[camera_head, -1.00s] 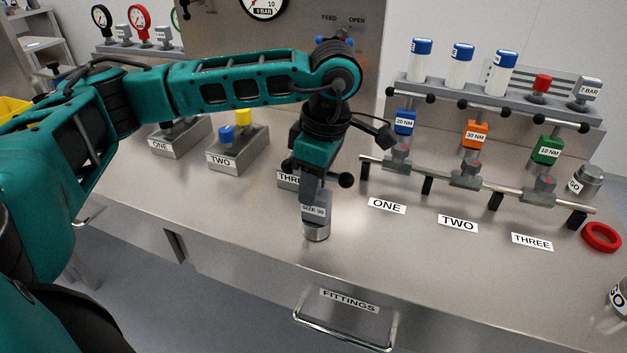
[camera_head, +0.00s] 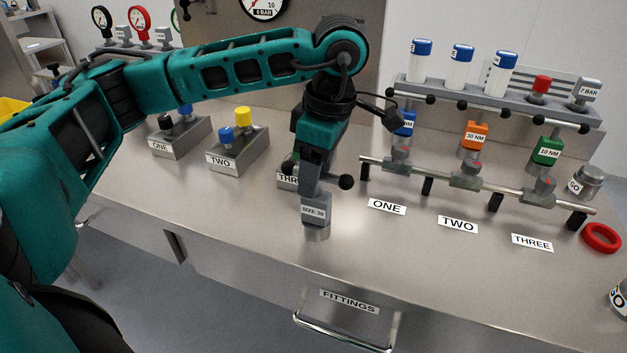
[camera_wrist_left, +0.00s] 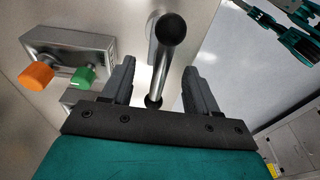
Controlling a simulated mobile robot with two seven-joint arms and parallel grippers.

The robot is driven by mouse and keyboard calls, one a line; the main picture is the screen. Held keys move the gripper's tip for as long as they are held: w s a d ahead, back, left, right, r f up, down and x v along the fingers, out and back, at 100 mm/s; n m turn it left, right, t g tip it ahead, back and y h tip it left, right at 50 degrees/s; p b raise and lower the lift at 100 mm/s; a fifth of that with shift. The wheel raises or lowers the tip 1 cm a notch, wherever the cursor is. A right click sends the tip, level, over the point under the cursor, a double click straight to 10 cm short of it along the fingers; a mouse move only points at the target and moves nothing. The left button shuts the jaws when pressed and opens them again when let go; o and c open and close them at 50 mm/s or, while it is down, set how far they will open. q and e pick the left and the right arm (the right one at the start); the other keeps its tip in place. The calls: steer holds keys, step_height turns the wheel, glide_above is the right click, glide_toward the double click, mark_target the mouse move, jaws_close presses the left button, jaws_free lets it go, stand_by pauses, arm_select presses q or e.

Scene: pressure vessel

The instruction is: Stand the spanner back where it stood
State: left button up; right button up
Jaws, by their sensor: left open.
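The spanner (camera_head: 316,234) stands upright on the steel bench top, with a "SIZE 30" label and a round metal foot. Its crossbar has black ball ends; one ball shows to the right of my left gripper (camera_head: 311,190) in the head view. In the left wrist view the spanner's crossbar (camera_wrist_left: 162,72) runs between the two fingers of my left gripper (camera_wrist_left: 157,78), with gaps on both sides. The left gripper is open around the bar. Its fingers hide part of the spanner's upper half in the head view. My right gripper is not in view.
Block TWO (camera_head: 238,151) stands left of the spanner; block THREE (camera_head: 286,181) is partly hidden behind my gripper. A rail rack (camera_head: 470,184) with coloured tools stands at the right. A red ring (camera_head: 602,237) lies far right. The bench front near the FITTINGS drawer (camera_head: 349,301) is clear.

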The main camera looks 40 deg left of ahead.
arm_select(q)
steer(key=r, duration=0.3)
steer(key=d+r, duration=0.1)
steer(key=r, duration=0.2)
steer(key=r+p, duration=0.1)
steer(key=r, duration=0.2)
steer(key=shift+w+d, duration=0.15)
steer(key=shift+f, duration=0.1)
